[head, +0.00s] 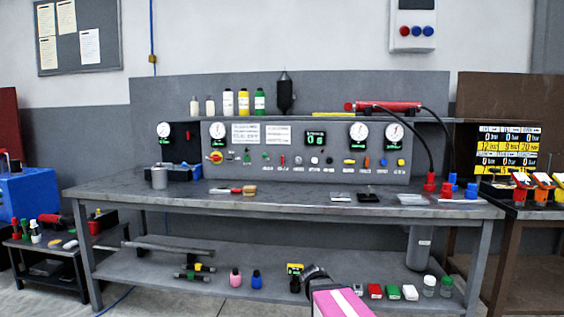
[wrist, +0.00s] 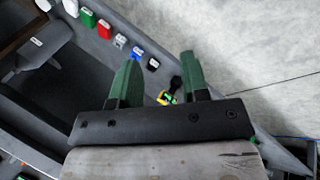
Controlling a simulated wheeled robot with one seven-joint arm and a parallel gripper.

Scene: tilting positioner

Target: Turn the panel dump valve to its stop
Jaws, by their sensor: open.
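The grey control panel (head: 225,171) stands along the back of the workbench, with gauges, labels and a row of small coloured knobs. A red rotary handle on yellow (head: 215,157) sits at its left. A yellow knob (head: 401,162) sits at its right end. I cannot tell which fitting is the dump valve; the labels are too small to read. My gripper (wrist: 159,60) is open in the wrist view, its two green fingers apart with nothing held between them. It points down past the lower shelf toward the floor, away from the panel.
The workbench top (head: 290,201) carries a brush, a grey cylinder, trays and red and blue fittings. The lower shelf (head: 215,262) holds bottles, small boxes and a yellow device (head: 295,268). A red tool with a black hose (head: 388,106) lies above the panel.

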